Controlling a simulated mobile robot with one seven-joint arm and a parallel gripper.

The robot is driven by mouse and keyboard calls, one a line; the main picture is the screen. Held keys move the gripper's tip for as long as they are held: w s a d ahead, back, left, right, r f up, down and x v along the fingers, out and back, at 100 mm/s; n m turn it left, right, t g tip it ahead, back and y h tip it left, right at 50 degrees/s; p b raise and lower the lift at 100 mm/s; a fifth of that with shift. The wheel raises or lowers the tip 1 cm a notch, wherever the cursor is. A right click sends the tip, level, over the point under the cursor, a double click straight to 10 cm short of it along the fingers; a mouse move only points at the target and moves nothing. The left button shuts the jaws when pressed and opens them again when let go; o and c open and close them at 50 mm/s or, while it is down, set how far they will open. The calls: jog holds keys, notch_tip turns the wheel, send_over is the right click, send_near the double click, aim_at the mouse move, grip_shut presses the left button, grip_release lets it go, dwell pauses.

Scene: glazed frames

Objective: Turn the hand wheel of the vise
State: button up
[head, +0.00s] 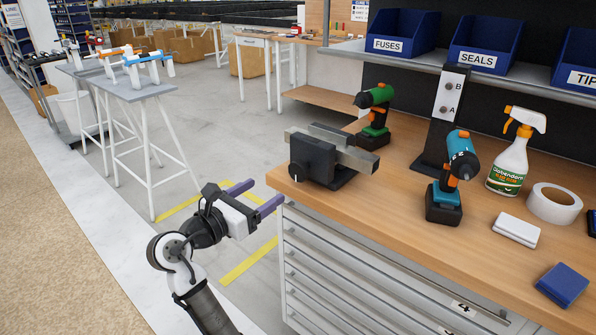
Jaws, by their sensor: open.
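The vise (345,157) is a grey and black block with a metal bar, mounted at the near left corner of the wooden workbench. A dark round part with a small white mark, apparently its hand wheel (296,174), is on the vise's left front face; its outline is hard to tell from the dark body. My gripper (261,196), with two purple fingers, is open and empty. In the picture it is left of and slightly below the wheel, outside the bench edge, with a gap between them.
On the workbench (395,195) stand a green drill (375,110), a blue drill (450,178), a spray bottle (509,160) and a tape roll (556,203). Drawers (350,275) are below the bench top. Floor left of the bench is clear, up to a grey table (135,92).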

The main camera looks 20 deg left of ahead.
aim_at(296, 171)
jog(key=p+x, duration=0.1)
jog(key=x, duration=1.2)
jog(key=shift+w, duration=0.1)
jog(key=c, duration=0.9)
jog(key=shift+c, duration=0.2)
jog(key=shift+m+p, duration=0.3)
jog(key=shift+p, duration=0.1)
